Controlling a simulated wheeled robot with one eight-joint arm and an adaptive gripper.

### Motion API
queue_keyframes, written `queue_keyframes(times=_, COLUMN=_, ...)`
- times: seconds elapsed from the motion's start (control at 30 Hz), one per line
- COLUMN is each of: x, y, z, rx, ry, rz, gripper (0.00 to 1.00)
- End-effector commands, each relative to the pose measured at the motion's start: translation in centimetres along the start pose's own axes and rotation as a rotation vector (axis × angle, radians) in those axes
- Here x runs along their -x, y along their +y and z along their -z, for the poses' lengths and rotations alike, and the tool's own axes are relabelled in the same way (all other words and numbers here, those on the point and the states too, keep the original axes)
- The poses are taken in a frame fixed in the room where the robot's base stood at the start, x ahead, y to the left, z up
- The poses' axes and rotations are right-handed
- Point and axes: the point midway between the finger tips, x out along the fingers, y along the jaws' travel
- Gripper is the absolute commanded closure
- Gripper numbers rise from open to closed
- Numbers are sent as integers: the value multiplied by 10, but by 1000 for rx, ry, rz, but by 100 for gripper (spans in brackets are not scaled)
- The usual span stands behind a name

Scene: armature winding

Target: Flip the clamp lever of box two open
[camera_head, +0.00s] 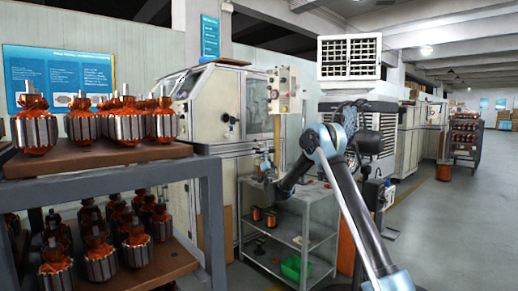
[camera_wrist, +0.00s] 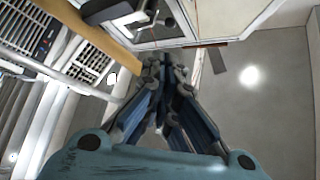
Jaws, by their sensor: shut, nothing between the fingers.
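I cannot make out a clamp lever or a label for box two in either view. A small grey-white box (camera_head: 283,90) with dark knobs is on a tan post in front of the cream machine in the head view. My gripper (camera_wrist: 170,68) is shut and empty in the wrist view, its dark blue fingers meeting near the middle. In the head view my arm bends down to the left, and its end near the shelf cart is small and unclear. A dark-edged fitting (camera_wrist: 118,12) shows at the top of the wrist view, apart from the fingertips.
The cream machine (camera_head: 215,110) stands behind. A grey shelf cart (camera_head: 318,238) holds copper spools (camera_head: 263,215) and a green bin (camera_head: 294,268). A rack (camera_head: 212,215) with several orange-and-silver armatures stands at left. A tan post (camera_wrist: 85,22) passes close to my gripper.

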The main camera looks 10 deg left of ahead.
Motion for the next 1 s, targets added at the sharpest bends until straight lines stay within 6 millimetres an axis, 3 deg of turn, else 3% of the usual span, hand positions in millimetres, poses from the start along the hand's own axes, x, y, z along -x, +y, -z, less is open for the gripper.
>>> queue_keyframes(times=0.1, x=0, y=1, z=-17, rx=-27, ry=35, rz=30, gripper=100)
queue_keyframes(times=0.3, x=1, y=1, z=-31, rx=-53, ry=69, rz=59, gripper=100)
queue_keyframes(times=0.77, x=1, y=1, z=-33, rx=-57, ry=76, rz=64, gripper=100)
queue_keyframes(times=1.0, x=-20, y=0, z=-32, rx=-57, ry=76, rz=63, gripper=100)
